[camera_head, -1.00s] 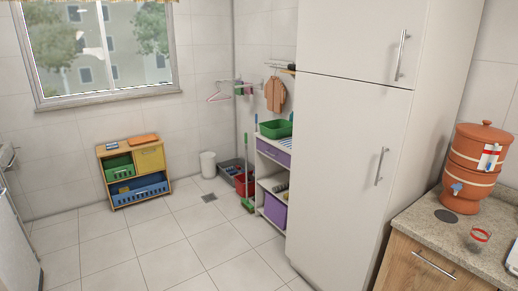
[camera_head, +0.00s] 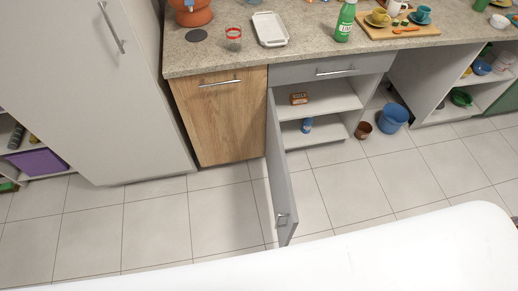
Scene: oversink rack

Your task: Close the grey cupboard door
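The grey cupboard door (camera_head: 279,165) stands wide open below the counter. It swings out toward me from its left edge, beside the wooden cupboard front. Its metal handle (camera_head: 282,219) is near the free end, low in the view. The open cupboard (camera_head: 318,98) shows a shelf with a small brown box (camera_head: 299,98) and a blue item (camera_head: 307,125) on the level below. Neither of my grippers is in view.
A grey drawer (camera_head: 330,69) above the opening is shut. The counter (camera_head: 225,53) holds a tray, a green bottle and cups. A blue bucket (camera_head: 392,118) and a brown pot (camera_head: 363,130) stand on the floor to the right. My white body fills the bottom edge.

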